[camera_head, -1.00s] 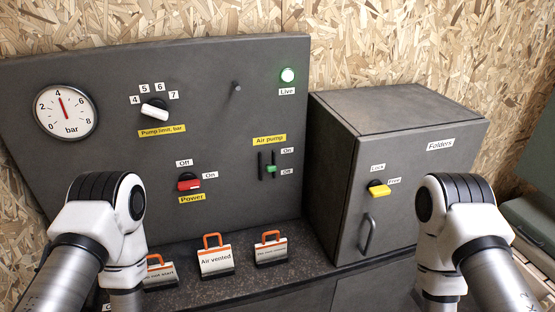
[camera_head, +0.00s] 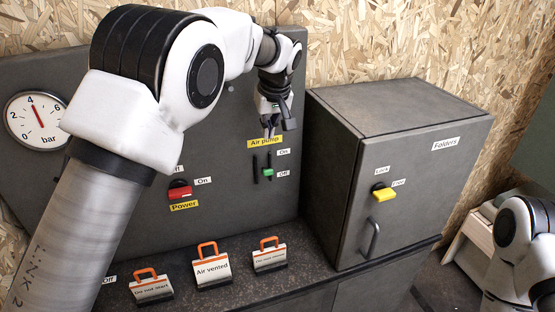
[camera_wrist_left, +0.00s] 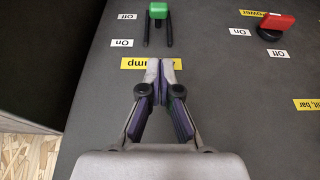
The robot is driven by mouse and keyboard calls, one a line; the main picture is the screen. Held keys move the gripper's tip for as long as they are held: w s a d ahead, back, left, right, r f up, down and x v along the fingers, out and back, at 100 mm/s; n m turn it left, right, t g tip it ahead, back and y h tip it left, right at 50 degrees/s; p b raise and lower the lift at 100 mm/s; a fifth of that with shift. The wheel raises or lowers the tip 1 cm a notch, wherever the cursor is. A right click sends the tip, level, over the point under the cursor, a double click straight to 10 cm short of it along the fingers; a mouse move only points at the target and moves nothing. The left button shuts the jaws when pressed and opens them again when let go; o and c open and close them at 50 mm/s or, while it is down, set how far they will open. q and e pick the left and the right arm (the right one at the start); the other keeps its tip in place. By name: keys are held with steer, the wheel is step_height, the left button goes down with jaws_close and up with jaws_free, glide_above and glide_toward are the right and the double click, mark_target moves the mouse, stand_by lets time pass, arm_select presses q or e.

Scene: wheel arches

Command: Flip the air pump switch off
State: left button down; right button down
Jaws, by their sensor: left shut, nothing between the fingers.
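The air pump switch (camera_head: 268,173) is a green knob in a dark vertical slot on the grey panel. It sits at the lower end of the slot, level with the "Off" label (camera_head: 282,174). In the left wrist view the green knob (camera_wrist_left: 158,11) shows at the top edge, near the "Off" label (camera_wrist_left: 127,16). My left gripper (camera_head: 269,133) is shut and empty, in front of the yellow "Air pump" label above the switch. Its fingertips (camera_wrist_left: 160,64) are apart from the knob. My right gripper is not in view.
A red power knob (camera_head: 180,191) is left of the switch. Several orange-handled tags, one reading "Air vented" (camera_head: 212,270), stand on the ledge below. A grey folder cabinet (camera_head: 390,115) with a yellow lock knob (camera_head: 383,194) juts out at the right.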

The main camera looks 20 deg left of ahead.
arm_select(q)
step_height(320, 180, up, 3)
steer(key=p, duration=0.3)
glide_above(267, 170)
steer(key=w+a, duration=0.1)
steer(key=w, duration=0.1)
step_height(267, 170, down, 10)
steer(key=shift+s+a+r, duration=0.1)
steer(key=shift+r, duration=0.05)
steer(key=f, duration=0.1)
steer(key=s+f, duration=0.1)
steer(key=d+f+p, duration=0.1)
steer(key=shift+s+f, duration=0.25)
steer(key=shift+f, duration=0.15)
steer(key=shift+w, duration=0.1)
steer(key=shift+f, duration=0.1)
